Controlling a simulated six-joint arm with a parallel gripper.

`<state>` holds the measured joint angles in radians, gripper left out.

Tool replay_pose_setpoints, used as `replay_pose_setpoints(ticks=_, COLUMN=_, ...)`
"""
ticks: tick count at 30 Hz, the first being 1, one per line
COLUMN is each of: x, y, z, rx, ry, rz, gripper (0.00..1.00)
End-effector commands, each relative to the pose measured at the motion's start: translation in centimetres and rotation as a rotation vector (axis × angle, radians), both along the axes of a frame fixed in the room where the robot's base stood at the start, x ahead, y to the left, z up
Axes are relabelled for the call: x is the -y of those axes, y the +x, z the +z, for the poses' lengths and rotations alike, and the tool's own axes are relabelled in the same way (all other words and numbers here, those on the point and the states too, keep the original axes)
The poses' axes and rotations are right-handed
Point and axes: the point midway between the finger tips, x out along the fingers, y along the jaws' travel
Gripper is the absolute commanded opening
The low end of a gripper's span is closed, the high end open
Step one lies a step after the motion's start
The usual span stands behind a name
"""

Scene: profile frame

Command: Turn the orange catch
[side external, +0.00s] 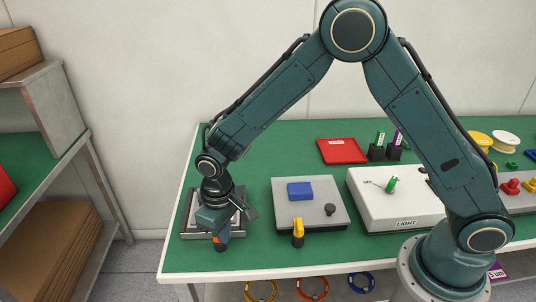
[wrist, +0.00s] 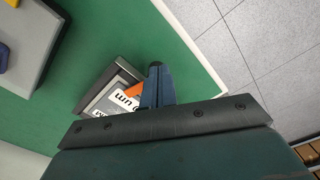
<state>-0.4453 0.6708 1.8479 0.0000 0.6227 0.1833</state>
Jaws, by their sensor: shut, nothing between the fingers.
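The orange catch (wrist: 133,91) shows in the wrist view as a small orange piece at the edge of a grey frame (wrist: 89,92), just left of my fingers. A bit of orange (side external: 216,239) also shows beside my fingertips in the side view. The grey frame (side external: 187,216) lies at the left end of the green table, mostly behind my gripper. It holds a plate with white labels (wrist: 122,103). My gripper (side external: 222,243) is shut and empty, pointing down at the frame's front edge. In the wrist view its fingers (wrist: 156,85) hide part of the catch; contact cannot be told.
Right of the frame is a grey panel (side external: 329,191) with a blue block (side external: 300,191), a yellow handle (side external: 298,229) and a black knob (side external: 330,209). Further right is a white LIGHT box (side external: 375,211); a red tray (side external: 342,151) lies behind. Green table shows bare between frame and panel.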

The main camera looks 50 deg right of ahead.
Motion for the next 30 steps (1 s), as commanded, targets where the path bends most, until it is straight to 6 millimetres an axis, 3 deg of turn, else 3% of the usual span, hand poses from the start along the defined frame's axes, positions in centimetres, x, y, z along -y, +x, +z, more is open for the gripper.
replay_pose_setpoints(ticks=10, x=0.0, y=0.0, z=0.7, rx=0.000, ry=0.000, rz=0.000, gripper=0.00)
replay_pose_setpoints(ticks=30, x=0.0, y=0.0, z=5.8, rx=0.000, ry=0.000, rz=0.000, gripper=0.00)
